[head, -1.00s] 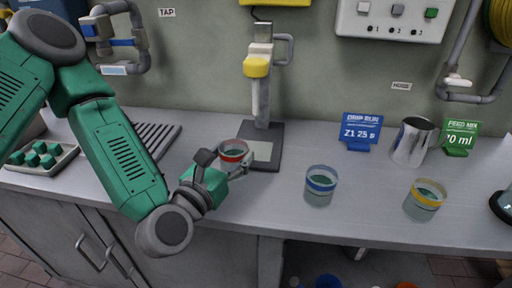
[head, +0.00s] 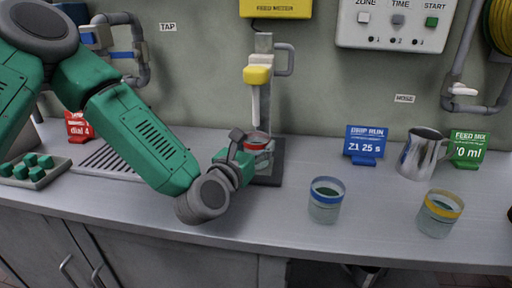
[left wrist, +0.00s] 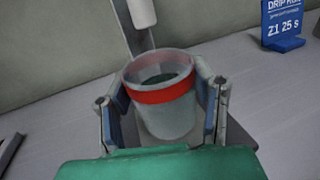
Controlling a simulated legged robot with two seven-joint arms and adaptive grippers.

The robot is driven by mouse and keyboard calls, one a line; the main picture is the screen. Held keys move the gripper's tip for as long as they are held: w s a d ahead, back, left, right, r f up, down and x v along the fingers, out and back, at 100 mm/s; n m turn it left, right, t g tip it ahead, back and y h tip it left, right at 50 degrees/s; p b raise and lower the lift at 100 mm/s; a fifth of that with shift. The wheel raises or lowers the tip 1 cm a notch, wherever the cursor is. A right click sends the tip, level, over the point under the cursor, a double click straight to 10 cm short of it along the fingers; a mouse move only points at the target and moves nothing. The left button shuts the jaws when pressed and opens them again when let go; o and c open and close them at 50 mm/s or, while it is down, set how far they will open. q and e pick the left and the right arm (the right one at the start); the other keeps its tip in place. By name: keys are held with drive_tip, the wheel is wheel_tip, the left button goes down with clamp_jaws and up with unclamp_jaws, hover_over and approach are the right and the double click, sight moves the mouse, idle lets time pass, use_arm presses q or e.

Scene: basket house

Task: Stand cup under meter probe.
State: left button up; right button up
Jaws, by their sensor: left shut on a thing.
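My left gripper (head: 244,158) is shut on the red-banded cup (head: 258,141). In the left wrist view the cup (left wrist: 163,95) is upright between the two fingers, with dark liquid inside. The meter stand has a yellow head (head: 257,75) with a pale probe (head: 255,105) pointing down. The cup is at the stand's dark base (head: 272,175), roughly below the probe. In the left wrist view the probe (left wrist: 141,12) shows above and behind the cup's rim. I cannot tell whether the cup touches the base. My right gripper is out of view.
A blue-banded cup (head: 325,199) and a yellow-banded cup (head: 439,213) stand to the right on the bench. Behind them are a blue sign (head: 366,143), a metal jug (head: 421,153) and a green sign (head: 468,149). A drain grille (head: 112,161) and a tray of green cubes (head: 34,170) are left.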

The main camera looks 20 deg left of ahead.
use_arm(q)
drive_tip(key=shift+f, duration=0.2)
drive_tip(key=o, duration=1.3)
drive_tip(key=shift+s, duration=0.2)
drive_tip(key=s, duration=0.9)
drive_tip(key=shift+a, duration=0.25)
drive_tip(key=p, duration=0.2)
drive_tip(key=s+p, duration=0.1)
drive_tip(key=p, duration=0.1)
drive_tip(key=shift+s+a+r, duration=0.1)
drive_tip(key=shift+s+r, duration=0.1)
drive_tip(key=shift+r, duration=0.05)
drive_tip(key=shift+s+f+p, duration=0.15)
drive_tip(key=shift+s+p, duration=0.45)
drive_tip(key=shift+p, duration=0.45)
